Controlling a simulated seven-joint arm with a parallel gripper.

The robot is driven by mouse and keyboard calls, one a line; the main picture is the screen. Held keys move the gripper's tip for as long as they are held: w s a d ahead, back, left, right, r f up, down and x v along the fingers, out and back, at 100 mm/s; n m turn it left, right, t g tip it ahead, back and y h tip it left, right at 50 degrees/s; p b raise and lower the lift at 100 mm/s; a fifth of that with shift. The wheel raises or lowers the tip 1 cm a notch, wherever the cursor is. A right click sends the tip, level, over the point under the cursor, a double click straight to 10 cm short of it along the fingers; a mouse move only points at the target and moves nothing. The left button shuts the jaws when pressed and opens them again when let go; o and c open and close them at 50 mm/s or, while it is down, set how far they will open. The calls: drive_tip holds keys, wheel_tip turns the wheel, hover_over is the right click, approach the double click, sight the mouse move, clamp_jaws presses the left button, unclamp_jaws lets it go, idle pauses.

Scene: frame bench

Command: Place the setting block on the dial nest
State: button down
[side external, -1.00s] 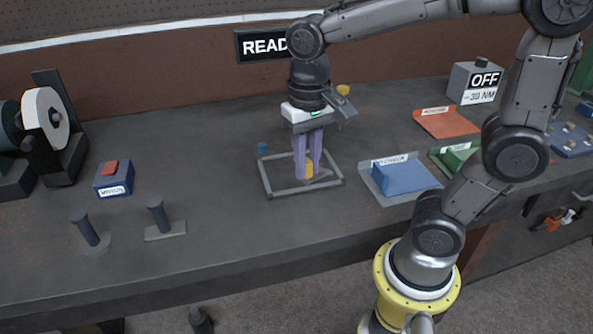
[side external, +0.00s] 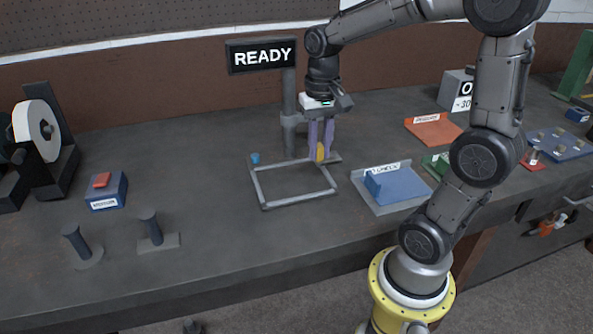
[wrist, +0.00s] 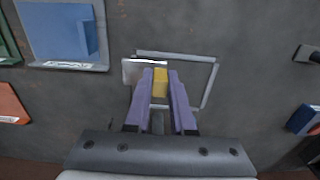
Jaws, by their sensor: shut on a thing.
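My gripper (side external: 320,155) is shut on a yellow block, which I take to be the setting block (side external: 320,152). In the wrist view the block (wrist: 160,82) sits between the two purple fingers (wrist: 161,88). In the side view it is at the back right corner of a grey rectangular frame (side external: 300,201) on the bench. A pale flat plate (wrist: 131,72) shows beside the fingertips in the wrist view. I cannot tell whether this plate is the dial nest, nor whether the block touches anything below; the fingers hide part of it.
A post (side external: 289,105) with a READY sign (side external: 261,57) stands close behind my gripper. A blue tray (side external: 408,207) lies right of the frame, with a red tray (side external: 434,131) behind it. A small blue piece (side external: 255,158) is at the frame's back left corner. The bench's left front has two pegs (side external: 77,241).

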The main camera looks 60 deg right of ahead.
drive_tip(key=w+f, duration=0.2)
drive_tip(key=w+d+f, duration=0.1)
drive_tip(key=w+f, duration=0.1)
drive_tip(key=w+d+f, duration=0.1)
drive_tip(key=w+f, duration=0.1)
drive_tip(key=shift+d, duration=0.1)
drive_tip(key=shift+w+d+f, duration=0.1)
drive_tip(key=shift+w+f, duration=0.05)
drive_tip(key=shift+f, duration=0.85)
drive_tip(key=shift+w+d+f, duration=0.1)
drive_tip(key=shift+w+f, duration=0.05)
drive_tip(key=shift+f, duration=0.8)
drive_tip(key=shift+f, duration=0.15)
drive_tip(key=c, duration=0.8)
unclamp_jaws()
drive_tip(key=shift+a, duration=0.1)
drive_tip(key=shift+o, duration=0.2)
